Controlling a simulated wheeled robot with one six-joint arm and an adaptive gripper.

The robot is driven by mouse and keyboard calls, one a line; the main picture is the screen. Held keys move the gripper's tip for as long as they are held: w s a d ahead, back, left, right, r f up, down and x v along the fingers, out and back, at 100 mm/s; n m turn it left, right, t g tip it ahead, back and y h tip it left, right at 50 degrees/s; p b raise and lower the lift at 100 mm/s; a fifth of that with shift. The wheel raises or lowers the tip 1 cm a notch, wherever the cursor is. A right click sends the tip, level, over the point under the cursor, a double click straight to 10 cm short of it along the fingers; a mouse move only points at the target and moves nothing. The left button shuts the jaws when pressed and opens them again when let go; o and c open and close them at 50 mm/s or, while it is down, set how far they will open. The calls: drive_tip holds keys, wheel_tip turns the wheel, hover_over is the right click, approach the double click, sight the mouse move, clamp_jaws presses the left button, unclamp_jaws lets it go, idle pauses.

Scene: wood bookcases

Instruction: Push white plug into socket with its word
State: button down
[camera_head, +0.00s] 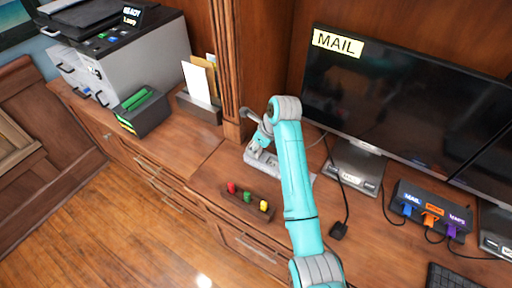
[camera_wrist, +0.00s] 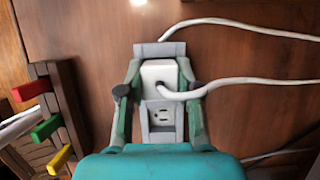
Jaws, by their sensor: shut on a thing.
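The white plug (camera_wrist: 158,73) sits between the fingers of my gripper (camera_wrist: 160,80) in the wrist view, with its white cord leaving to the right. My gripper is shut on it. A socket face (camera_wrist: 162,116) shows just below the plug, on a grey power strip (camera_wrist: 160,48) whose end shows above. I cannot tell whether the plug touches the strip or how deep it sits. In the head view my gripper (camera_head: 262,142) is over the grey strip (camera_head: 268,168), partly hidden by my arm. No word is readable on the strip.
A monitor (camera_head: 390,100) carries a MAIL label (camera_head: 338,43). A dark box (camera_head: 432,208) at right holds blue, orange and purple plugs under word labels. A loose black plug (camera_head: 338,231) lies on the desk. A rack with red, green and yellow pieces (camera_head: 235,199) stands nearby.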

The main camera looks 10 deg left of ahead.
drive_tip(key=shift+f, duration=0.25)
drive_tip(key=shift+f, duration=0.15)
drive_tip(key=c, duration=0.8)
unclamp_jaws()
drive_tip(key=v, duration=1.2)
drive_tip(key=shift+a, duration=0.1)
